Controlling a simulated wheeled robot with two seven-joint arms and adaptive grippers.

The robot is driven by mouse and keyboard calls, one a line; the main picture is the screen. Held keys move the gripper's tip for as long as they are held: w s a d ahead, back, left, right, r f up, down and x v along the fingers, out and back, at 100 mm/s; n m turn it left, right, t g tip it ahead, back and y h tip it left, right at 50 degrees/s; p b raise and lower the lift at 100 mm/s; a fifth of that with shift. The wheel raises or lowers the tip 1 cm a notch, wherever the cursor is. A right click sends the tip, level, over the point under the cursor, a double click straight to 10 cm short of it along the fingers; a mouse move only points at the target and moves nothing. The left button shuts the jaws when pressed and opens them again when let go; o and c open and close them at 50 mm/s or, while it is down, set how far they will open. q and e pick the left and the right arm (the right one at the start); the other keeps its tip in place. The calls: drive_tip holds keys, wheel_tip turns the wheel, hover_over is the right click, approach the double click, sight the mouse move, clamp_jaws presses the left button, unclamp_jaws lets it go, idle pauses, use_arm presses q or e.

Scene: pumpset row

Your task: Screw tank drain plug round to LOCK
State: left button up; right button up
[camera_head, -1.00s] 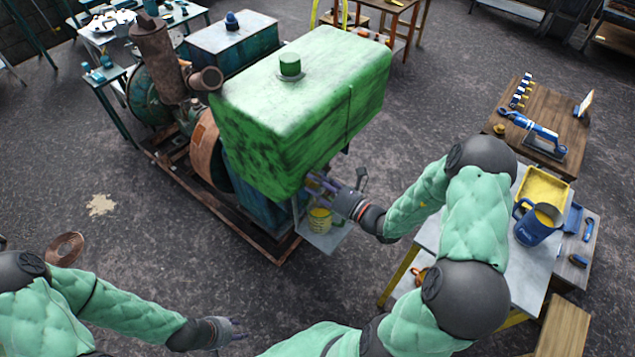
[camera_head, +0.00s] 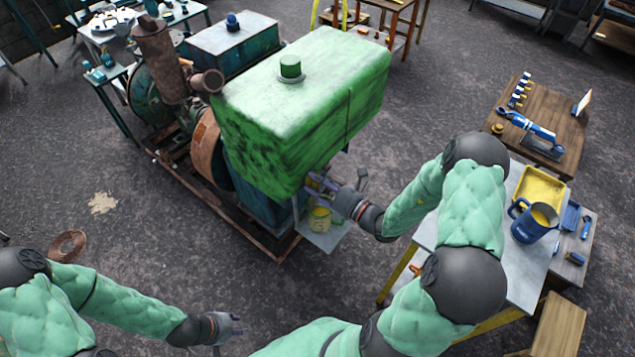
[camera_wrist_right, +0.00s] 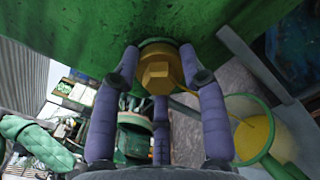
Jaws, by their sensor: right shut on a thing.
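The green tank (camera_head: 305,95) sits on the pump set, with a round cap on top. Its drain plug is a brass hex plug (camera_wrist_right: 157,68) under the tank in the right wrist view. The fingers of my right gripper (camera_wrist_right: 158,75) are shut on the plug, one on each side, with a third finger below. In the head view my right gripper (camera_head: 325,188) is at the tank's lower front corner, and the plug is hidden there. No LOCK mark is readable. My left gripper (camera_head: 232,325) hangs over bare floor; its finger opening is too small to tell.
A bench with a blue jug (camera_head: 535,222) and yellow tray (camera_head: 540,187) stands at right. The floor at lower left is mostly free.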

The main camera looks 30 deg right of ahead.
drive_tip(key=shift+s+a+f+m+p, duration=0.1)
drive_tip(key=shift+m+p, duration=0.55)
drive_tip(key=shift+m, duration=0.05)
drive_tip(key=shift+s+a+f+m+p, duration=0.1)
drive_tip(key=shift+m+p, duration=0.5)
drive_tip(key=shift+m, duration=0.1)
drive_tip(key=shift+m+p, duration=0.7)
drive_tip(key=shift+m, duration=0.1)
drive_tip(key=shift+f, duration=0.1)
drive_tip(key=shift+m, duration=0.3)
drive_tip(key=shift+m+p, duration=1.2)
drive_tip(key=shift+p, duration=0.05)
drive_tip(key=o, duration=1.2)
drive_tip(key=shift+o, duration=1)
drive_tip(key=shift+w+d, duration=0.1)
